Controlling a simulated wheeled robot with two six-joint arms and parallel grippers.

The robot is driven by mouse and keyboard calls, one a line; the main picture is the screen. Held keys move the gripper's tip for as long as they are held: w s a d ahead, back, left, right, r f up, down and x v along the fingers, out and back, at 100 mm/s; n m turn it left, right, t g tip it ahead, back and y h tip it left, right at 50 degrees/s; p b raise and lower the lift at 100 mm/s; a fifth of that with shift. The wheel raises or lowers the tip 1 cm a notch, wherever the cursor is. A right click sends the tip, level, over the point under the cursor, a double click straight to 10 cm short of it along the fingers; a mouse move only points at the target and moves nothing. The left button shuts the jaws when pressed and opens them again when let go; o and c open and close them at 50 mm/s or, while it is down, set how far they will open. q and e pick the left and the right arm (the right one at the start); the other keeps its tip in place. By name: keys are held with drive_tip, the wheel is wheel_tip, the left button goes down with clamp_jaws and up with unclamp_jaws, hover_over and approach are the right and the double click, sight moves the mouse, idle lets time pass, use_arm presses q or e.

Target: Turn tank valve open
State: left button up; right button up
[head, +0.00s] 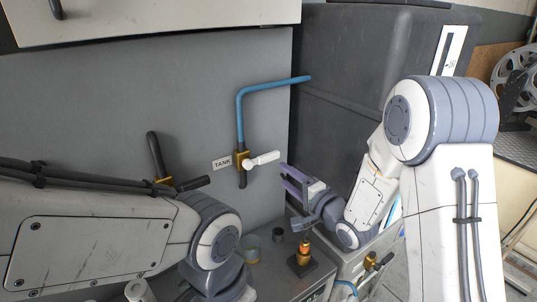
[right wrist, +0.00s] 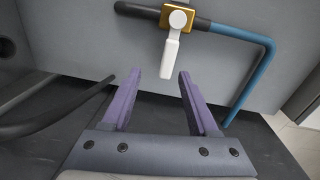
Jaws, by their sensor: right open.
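The tank valve has a brass body (head: 242,161) on a blue pipe (head: 241,118), beside a TANK label (head: 222,163) on the grey wall. Its white lever (head: 263,159) sticks out to the right in the head view, across the pipe. My right gripper (head: 284,174) is open and just right of the lever, its purple fingers pointing at it. In the right wrist view the white lever (right wrist: 171,53) points down, its end between the open fingertips (right wrist: 161,73); I see no finger touching it. My left arm crosses the lower left, but its gripper is not visible.
A dark pipe with a brass fitting (head: 164,182) is on the wall, partly behind my left arm. A yellowish cup (head: 251,252), a dark cup (head: 278,234) and a black-based brass piece (head: 303,262) stand below. A large dark tank (head: 350,85) stands behind my right arm.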

sight(270, 159)
drive_tip(key=shift+m+t+y, duration=0.3)
drive_tip(key=shift+m, duration=0.1)
drive_tip(key=p+x, duration=0.1)
drive_tip(key=x, duration=0.2)
drive_tip(key=p+x, duration=0.1)
drive_tip(key=x, duration=0.2)
drive_tip(key=r+p+x, duration=0.1)
drive_tip(key=x, duration=0.2)
drive_tip(key=shift+w+d, duration=0.1)
drive_tip(key=shift+w, duration=0.1)
drive_tip(key=shift+w+a+f, duration=0.1)
drive_tip(key=shift+w+a, duration=0.15)
drive_tip(key=shift+w, duration=0.2)
clamp_jaws()
idle(0.5)
